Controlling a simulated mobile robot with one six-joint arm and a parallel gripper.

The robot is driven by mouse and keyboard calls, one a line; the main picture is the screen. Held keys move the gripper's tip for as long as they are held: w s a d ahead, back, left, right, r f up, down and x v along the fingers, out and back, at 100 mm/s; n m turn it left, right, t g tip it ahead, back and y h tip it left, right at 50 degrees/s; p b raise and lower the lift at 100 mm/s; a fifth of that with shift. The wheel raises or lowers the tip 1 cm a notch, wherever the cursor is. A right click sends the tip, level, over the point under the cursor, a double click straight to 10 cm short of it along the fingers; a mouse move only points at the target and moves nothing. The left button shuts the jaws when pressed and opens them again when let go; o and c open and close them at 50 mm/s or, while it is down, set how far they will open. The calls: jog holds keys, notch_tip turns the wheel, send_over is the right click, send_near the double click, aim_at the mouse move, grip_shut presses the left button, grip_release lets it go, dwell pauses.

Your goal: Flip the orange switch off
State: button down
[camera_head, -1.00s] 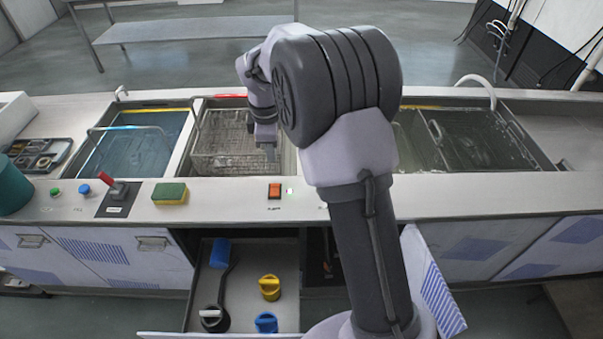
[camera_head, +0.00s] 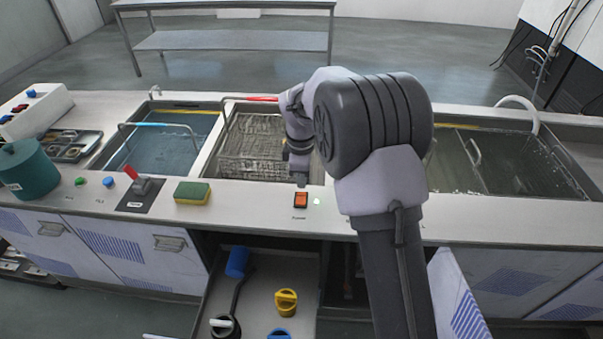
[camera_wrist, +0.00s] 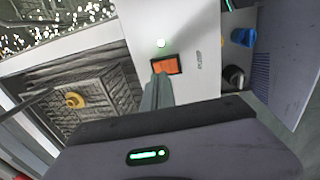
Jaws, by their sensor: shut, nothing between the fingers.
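The orange switch (camera_head: 300,200) sits in a dark frame on the counter's front strip, below the middle basin. A small green light (camera_head: 317,202) glows just to its right. In the wrist view the orange switch (camera_wrist: 166,65) lies right at my fingertips, with the lit green light (camera_wrist: 161,43) above it. My gripper (camera_head: 301,180) is shut and empty, pointing down just behind the switch. In the wrist view its fingers (camera_wrist: 158,78) overlap the switch's near edge. I cannot tell whether they touch it.
The middle basin (camera_head: 230,140) holds a wire basket. A red-handled lever (camera_head: 140,184) and a yellow-green sponge (camera_head: 192,192) lie to the left on the counter. An open drawer (camera_head: 262,318) below holds a brush and coloured knobbed items (camera_head: 286,301).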

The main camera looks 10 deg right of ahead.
aim_at(302, 195)
jog(key=f, duration=0.1)
jog(key=f+b, duration=0.1)
jog(key=f, duration=0.2)
jog(key=shift+w+d+f+b, duration=0.1)
jog(key=shift+w+f+b, duration=0.1)
jog(key=shift+w+b, duration=0.15)
jog(key=shift+f, duration=0.15)
jog(key=shift+s, duration=0.15)
jog(key=shift+s+a, duration=0.2)
jog(key=shift+s, duration=0.45)
jog(key=shift+r, duration=0.2)
notch_tip(302, 195, up, 14)
jog(key=s+p, duration=0.1)
jog(key=p, duration=0.7)
jog(key=shift+s+a, duration=0.25)
jog(key=shift+a, duration=0.05)
